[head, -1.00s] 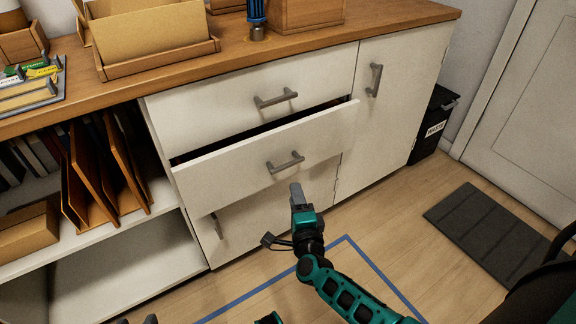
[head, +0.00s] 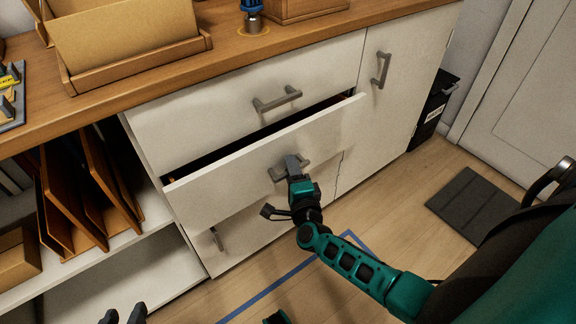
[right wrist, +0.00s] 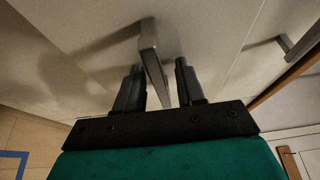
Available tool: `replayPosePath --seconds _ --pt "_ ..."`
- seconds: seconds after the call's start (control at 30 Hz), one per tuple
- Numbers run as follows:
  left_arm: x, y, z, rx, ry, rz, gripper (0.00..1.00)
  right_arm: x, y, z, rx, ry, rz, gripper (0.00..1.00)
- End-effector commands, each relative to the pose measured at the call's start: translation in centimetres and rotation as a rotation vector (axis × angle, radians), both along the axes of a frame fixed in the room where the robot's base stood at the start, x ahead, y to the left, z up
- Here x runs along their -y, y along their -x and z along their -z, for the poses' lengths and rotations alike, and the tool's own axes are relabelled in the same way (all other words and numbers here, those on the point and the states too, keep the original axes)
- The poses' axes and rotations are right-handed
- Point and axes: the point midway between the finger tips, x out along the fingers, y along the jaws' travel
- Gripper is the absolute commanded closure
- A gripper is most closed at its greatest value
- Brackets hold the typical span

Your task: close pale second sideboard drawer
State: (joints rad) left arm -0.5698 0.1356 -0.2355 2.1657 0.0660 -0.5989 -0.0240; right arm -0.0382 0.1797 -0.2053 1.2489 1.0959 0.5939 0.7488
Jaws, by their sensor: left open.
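The pale second sideboard drawer (head: 235,170) stands partly open, with a dark gap above its front. Its grey bar handle (head: 278,173) is partly hidden by my right gripper (head: 293,165). In the right wrist view, my right gripper (right wrist: 158,85) is open, with one finger on each side of the handle (right wrist: 151,50). I cannot tell whether either finger touches it. My left gripper (head: 123,316) is open and empty at the bottom left of the head view, away from the drawer.
The closed top drawer (head: 220,105) and its handle (head: 277,99) are above. A tall cupboard door (head: 385,110) is to the right and open shelves (head: 105,235) to the left. A black bin (head: 432,115) stands beyond the sideboard. The floor in front is clear.

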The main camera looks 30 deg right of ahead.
Motion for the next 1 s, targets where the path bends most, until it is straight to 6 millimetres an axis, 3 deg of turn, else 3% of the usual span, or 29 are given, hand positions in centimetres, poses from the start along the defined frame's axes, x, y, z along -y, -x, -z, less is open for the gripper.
replayPosePath --seconds 0.13,0.53,1.0 --pt "0.0 0.01 0.02 -0.001 -0.001 0.001 0.57 0.01 0.01 0.01 0.0 0.0 0.0 0.62" --pt "0.03 0.01 0.01 -0.001 -0.001 0.001 0.57 -0.01 0.0 0.0 0.0 0.0 0.0 1.0" --pt "0.07 0.0 -0.02 0.0 0.0 0.002 0.57 -0.01 0.0 -0.01 0.0 -0.001 0.0 1.0"
